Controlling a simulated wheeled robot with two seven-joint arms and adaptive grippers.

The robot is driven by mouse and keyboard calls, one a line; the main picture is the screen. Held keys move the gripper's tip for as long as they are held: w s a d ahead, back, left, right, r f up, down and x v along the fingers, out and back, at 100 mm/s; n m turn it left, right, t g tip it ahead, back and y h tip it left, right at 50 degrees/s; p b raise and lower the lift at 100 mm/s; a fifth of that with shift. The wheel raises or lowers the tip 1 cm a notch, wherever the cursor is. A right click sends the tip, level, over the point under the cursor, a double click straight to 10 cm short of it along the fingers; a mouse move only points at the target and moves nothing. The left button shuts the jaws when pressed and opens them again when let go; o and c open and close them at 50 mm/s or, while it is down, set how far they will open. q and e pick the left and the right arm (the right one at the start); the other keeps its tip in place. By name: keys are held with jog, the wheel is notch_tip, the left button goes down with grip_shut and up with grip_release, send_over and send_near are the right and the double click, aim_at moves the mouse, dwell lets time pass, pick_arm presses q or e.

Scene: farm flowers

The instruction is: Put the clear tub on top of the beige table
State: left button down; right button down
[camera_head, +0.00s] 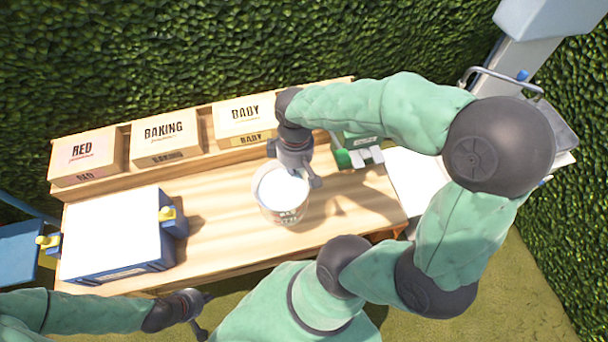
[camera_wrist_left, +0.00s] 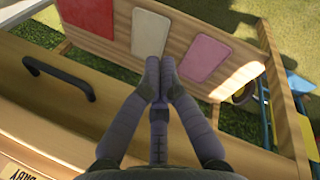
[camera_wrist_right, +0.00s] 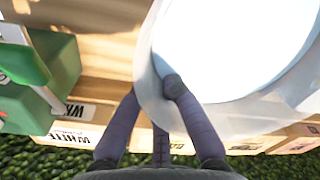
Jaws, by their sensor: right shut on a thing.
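The clear tub (camera_head: 283,195), round and whitish inside with print on its side, is over the middle of the beige table (camera_head: 225,225). I cannot tell whether it touches the tabletop. My right gripper (camera_head: 300,176) is shut on the tub's rim from behind. In the right wrist view the tub (camera_wrist_right: 240,55) fills the upper right, its wall between the fingertips (camera_wrist_right: 154,86). My left gripper (camera_head: 200,312) is low in front of the table. In the left wrist view its fingertips (camera_wrist_left: 159,72) are together and empty.
Boxes marked red (camera_head: 85,155), baking (camera_head: 163,140) and baby (camera_head: 246,120) line the back ledge. A blue crate with a white top (camera_head: 112,232) stands at the table's left. A green box (camera_head: 352,150) is right of my right gripper. Bare wood lies around the tub.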

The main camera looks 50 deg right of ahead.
aim_at(280, 168)
jog(key=w, duration=0.1)
jog(key=w+a+f, duration=0.1)
jog(key=w, duration=0.1)
jog(key=w+f+b, duration=0.1)
jog(key=shift+w+a+f, duration=0.15)
jog(key=shift+w, duration=0.2)
jog(key=shift+w+a+f+b, duration=0.2)
jog(key=shift+w+f+b, duration=0.5)
jog(key=shift+f, duration=0.75)
jog(key=shift+w+a+f+b, duration=0.2)
jog(key=shift+w+f+b, duration=0.2)
jog(key=shift+w+f, duration=0.75)
jog(key=shift+w+a+f+b, duration=0.2)
jog(key=shift+w+f+b, duration=0.35)
jog(key=shift+f, duration=1.15)
jog(key=shift+f, duration=0.2)
jog(key=c, duration=1.4)
grip_release()
jog(key=shift+s, duration=0.1)
jog(key=shift+c, duration=0.2)
jog(key=r+p, duration=0.3)
jog(key=r, duration=0.9)
jog(key=shift+d+r+p, duration=0.15)
jog(key=shift+d+p, duration=0.05)
jog(key=shift+p, duration=0.15)
